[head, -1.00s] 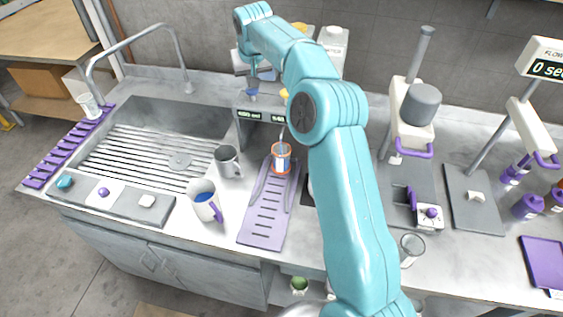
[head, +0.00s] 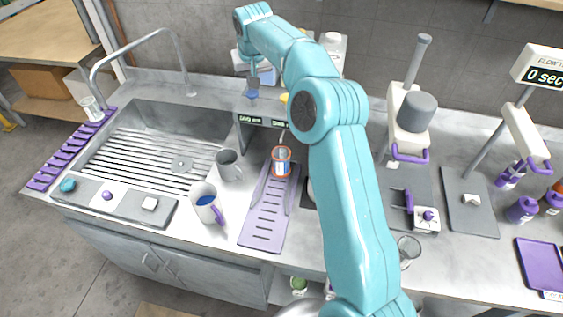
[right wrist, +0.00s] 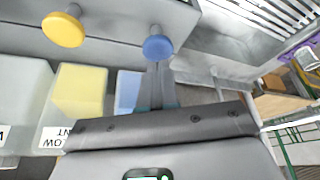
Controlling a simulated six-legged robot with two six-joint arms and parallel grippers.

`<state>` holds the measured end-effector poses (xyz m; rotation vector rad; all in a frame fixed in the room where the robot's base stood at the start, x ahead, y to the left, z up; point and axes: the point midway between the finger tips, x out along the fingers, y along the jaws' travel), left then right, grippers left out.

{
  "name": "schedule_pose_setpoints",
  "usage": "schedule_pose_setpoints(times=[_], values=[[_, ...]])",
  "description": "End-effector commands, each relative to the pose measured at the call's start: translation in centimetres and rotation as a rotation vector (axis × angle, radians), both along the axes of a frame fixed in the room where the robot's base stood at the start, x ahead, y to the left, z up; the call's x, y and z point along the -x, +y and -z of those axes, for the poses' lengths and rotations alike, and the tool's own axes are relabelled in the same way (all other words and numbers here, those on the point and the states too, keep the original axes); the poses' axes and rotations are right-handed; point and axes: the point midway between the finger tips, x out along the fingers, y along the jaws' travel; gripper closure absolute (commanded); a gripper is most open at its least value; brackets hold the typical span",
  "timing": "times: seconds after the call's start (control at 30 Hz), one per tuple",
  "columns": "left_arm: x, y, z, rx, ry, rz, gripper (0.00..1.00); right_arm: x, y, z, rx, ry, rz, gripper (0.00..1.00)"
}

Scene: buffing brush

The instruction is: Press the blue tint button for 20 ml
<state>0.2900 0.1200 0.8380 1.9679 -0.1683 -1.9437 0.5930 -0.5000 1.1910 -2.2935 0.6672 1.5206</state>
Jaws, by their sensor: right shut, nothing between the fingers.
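A blue button (head: 252,93) sits on the grey dispenser behind the counter. It also shows in the right wrist view (right wrist: 158,46), beside a yellow button (right wrist: 63,28). My right arm reaches across the counter, and its gripper (head: 254,78) is just above and behind the blue button. In the right wrist view its fingers (right wrist: 159,72) are shut, with nothing between them, and their tips are close to the button. I cannot tell whether they touch it. Under the dispenser's spout, an orange-rimmed jar (head: 281,168) stands on a lilac slotted tray (head: 264,222). My left gripper is not in view.
Two small displays (head: 250,119) on the dispenser front are too small to read. A grey mug (head: 229,166) and a white mug with blue contents (head: 206,203) stand left of the tray. The sink (head: 140,150) is at left.

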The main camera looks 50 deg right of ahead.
Motion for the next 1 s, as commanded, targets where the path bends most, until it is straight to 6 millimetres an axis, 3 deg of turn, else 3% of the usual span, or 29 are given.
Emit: schedule_pose_setpoints(times=[0.33, 0.8, 1.0], values=[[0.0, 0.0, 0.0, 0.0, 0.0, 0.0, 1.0, 0.0, 0.0, -0.3, 0.001, -0.001, 0.0, 1.0], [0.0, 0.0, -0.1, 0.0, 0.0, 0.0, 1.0, -0.2, -0.1, -5.1, 0.002, -0.004, 0.001, 1.0], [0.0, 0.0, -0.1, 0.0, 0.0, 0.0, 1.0, 0.0, 0.0, -6.0, 0.0, -0.001, 0.0, 1.0]])
